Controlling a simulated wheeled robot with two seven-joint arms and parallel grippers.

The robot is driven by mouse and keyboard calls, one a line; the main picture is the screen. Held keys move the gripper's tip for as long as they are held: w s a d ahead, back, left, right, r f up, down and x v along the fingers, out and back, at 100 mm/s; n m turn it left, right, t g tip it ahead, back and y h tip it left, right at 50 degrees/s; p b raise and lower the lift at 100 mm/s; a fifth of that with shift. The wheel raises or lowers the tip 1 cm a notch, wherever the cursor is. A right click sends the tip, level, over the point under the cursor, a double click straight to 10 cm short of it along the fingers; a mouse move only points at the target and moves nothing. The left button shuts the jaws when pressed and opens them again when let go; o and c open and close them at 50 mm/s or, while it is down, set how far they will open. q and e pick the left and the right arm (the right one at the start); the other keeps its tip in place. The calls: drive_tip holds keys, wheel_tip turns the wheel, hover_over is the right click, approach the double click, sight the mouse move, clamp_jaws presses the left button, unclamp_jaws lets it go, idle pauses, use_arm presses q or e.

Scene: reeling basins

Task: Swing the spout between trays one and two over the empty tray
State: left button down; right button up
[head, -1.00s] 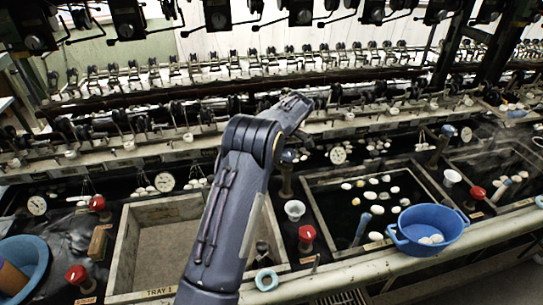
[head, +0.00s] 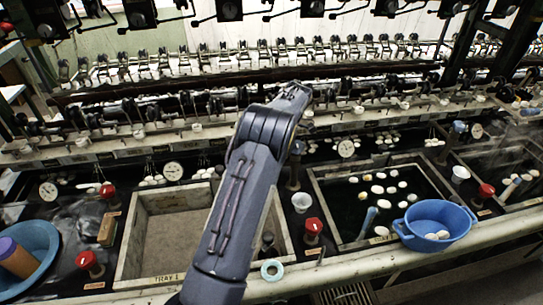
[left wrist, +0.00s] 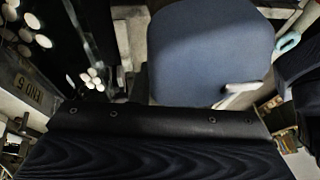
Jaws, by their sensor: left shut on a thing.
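Tray one (head: 128,238) is a wooden-rimmed tray with a bare beige bottom and no water or cocoons. Tray two (head: 318,192) to its right holds dark water with several pale cocoons. The spout's dark post (head: 292,178) stands between them, with a blue-grey knob (head: 297,147) on top. The left wrist view shows a large blue rounded shape (left wrist: 210,45) close by. Which way the spout points is hidden. My right gripper is out of view.
A blue basin (head: 473,211) with cocoons sits on tray two's front right corner. Reeling machinery runs behind.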

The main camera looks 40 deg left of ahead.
use_arm(q)
drive_tip(key=shift+s+d, duration=0.1)
idle(0.4)
drive_tip(key=c, duration=1.4)
unclamp_jaws()
drive_tip(key=shift+o, duration=0.2)
drive_tip(key=v, duration=0.7)
drive_tip(key=shift+r, duration=0.3)
